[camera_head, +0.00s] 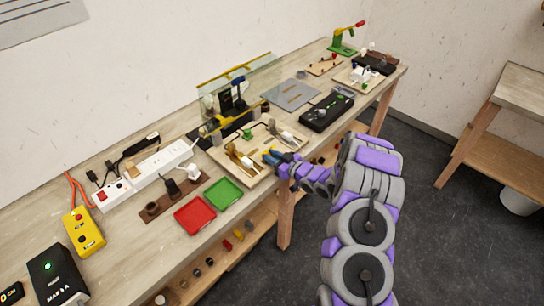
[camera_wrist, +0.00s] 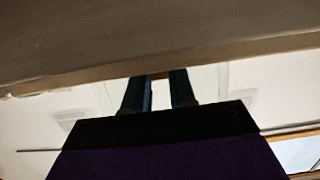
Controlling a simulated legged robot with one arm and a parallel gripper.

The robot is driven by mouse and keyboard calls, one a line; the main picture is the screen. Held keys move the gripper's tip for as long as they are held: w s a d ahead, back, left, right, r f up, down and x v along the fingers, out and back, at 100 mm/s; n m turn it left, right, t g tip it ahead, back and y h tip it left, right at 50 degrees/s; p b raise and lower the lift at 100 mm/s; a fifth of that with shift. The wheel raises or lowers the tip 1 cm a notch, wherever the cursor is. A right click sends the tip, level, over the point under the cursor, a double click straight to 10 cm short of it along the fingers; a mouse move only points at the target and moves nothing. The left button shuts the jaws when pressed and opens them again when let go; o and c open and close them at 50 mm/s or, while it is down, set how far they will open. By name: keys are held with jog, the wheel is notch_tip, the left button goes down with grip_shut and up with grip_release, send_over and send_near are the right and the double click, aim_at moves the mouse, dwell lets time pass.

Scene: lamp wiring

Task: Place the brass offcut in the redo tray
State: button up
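I cannot tell for sure which piece is the brass offcut. Small thin brass-coloured pieces lie on the grey mat (camera_head: 289,95) at mid-bench, and brass-coloured parts (camera_head: 238,156) lie on the wooden board (camera_head: 252,177). A red tray (camera_head: 195,216) and a green tray (camera_head: 224,193) sit side by side at the bench's front edge, both looking empty; no label shows which is the redo tray. My gripper (camera_head: 269,156) is at the front right of the wooden board. In the wrist view its two dark fingers (camera_wrist: 160,84) stand apart, with nothing clearly held.
Left of the trays are a power strip (camera_head: 160,163), a yellow box (camera_head: 84,231) and a black box (camera_head: 57,275). A black tray (camera_head: 326,112) and a green stand (camera_head: 343,42) are farther right. A lower shelf (camera_head: 228,262) holds small parts.

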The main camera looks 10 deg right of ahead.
jog(key=o, duration=0.4)
jog(key=shift+o, duration=0.2)
jog(key=shift+f+b, duration=0.1)
jog(key=shift+b, duration=0.3)
